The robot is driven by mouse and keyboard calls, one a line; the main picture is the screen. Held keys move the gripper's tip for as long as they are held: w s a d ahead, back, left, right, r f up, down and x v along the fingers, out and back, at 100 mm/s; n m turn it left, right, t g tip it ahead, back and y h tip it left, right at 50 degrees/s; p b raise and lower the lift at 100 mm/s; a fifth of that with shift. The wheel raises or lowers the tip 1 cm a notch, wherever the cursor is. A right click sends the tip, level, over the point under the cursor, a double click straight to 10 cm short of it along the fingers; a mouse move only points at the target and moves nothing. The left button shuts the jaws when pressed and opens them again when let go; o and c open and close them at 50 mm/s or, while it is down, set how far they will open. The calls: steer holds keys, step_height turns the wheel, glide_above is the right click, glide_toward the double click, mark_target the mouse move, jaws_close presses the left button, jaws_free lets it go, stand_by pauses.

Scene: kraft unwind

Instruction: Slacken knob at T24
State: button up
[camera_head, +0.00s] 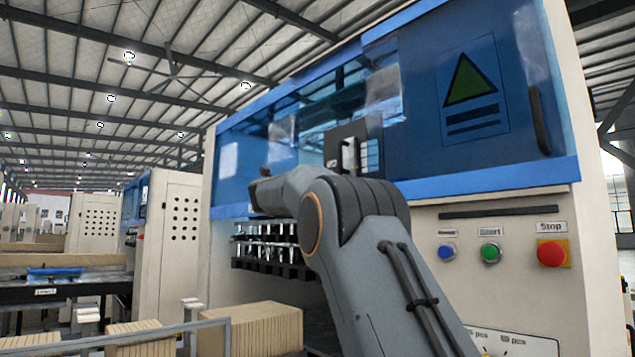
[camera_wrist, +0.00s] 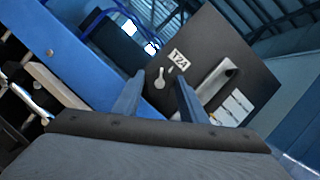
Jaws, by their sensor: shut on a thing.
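In the wrist view, a small pale knob (camera_wrist: 159,79) sits on a dark panel (camera_wrist: 232,62), just below a tilted white label (camera_wrist: 180,59) that seems to read T24. My gripper (camera_wrist: 156,84) has one finger on each side of the knob and is shut on it. The exact contact at the fingertips is hard to make out. In the head view, the dark panel (camera_head: 335,141) shows on the blue machine front, with a small label and a light handle. My arm hides the gripper and the knob there.
A light bar handle (camera_wrist: 218,84) and several white tags (camera_wrist: 236,105) are close beside the right finger. A blue beam (camera_wrist: 66,54) runs along the left. In the head view, blue, green and red buttons (camera_head: 551,253) are on the right, and stacked boards (camera_head: 262,325) stand low in front.

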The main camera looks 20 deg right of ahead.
steer(key=shift+d+r+n, duration=0.1)
steer(key=shift+r+n, duration=0.05)
steer(key=shift+n, duration=0.25)
steer(key=o, duration=1.1)
steer(key=shift+d, duration=0.15)
steer(key=shift+c, duration=0.2)
steer(key=shift+a+f, duration=0.2)
steer(key=shift+w, duration=0.1)
